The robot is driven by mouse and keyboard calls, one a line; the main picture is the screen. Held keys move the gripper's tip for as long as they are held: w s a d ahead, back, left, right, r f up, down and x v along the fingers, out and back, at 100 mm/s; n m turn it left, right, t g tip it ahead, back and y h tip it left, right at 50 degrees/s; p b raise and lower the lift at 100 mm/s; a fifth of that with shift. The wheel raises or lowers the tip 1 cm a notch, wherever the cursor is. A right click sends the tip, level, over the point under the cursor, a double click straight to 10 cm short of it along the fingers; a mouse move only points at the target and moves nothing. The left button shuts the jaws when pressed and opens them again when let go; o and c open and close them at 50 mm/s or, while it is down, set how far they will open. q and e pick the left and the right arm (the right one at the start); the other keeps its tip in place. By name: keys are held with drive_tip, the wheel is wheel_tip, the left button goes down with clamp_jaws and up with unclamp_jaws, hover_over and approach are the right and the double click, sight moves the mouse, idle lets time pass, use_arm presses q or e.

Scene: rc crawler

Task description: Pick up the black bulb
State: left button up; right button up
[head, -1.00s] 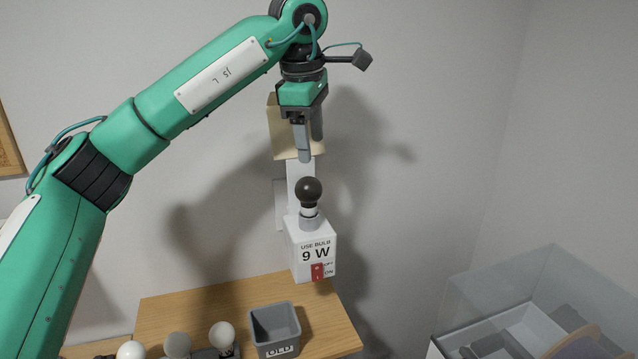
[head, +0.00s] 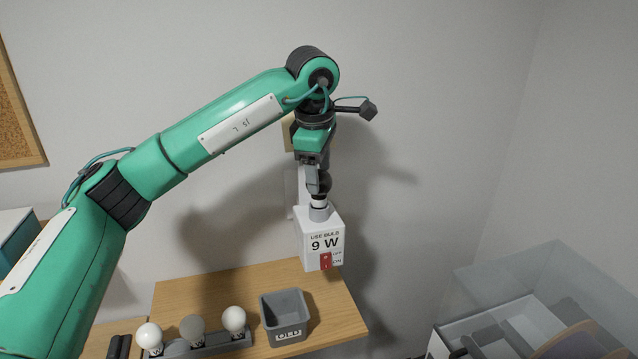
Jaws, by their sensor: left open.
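The black bulb (head: 326,184) stands upright in the socket on top of the white lamp box (head: 320,240), which is marked "USE BULB 9 W". My left gripper (head: 319,186) points down at the bulb, with its open fingers at the bulb's height. The near finger covers the left part of the bulb. I cannot tell whether the fingers touch it. My right gripper is not in view.
A grey bin (head: 284,318) marked "OLD" stands on the wooden table (head: 225,285). Several pale bulbs (head: 234,319) sit in a grey holder left of it. A clear-walled case (head: 530,290) is at the lower right. A red switch (head: 326,261) is on the lamp box.

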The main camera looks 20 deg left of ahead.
sight(318, 201)
use_arm(q)
drive_tip(key=f+p, duration=0.1)
drive_tip(key=w+f, duration=0.1)
drive_tip(key=f, duration=0.1)
drive_tip(key=shift+a+p, duration=0.1)
drive_tip(key=shift+p, duration=0.3)
drive_tip(key=shift+f, duration=0.35)
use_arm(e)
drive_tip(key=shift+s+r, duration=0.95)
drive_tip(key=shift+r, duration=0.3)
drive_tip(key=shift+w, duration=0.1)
use_arm(q)
drive_tip(key=c, duration=0.7)
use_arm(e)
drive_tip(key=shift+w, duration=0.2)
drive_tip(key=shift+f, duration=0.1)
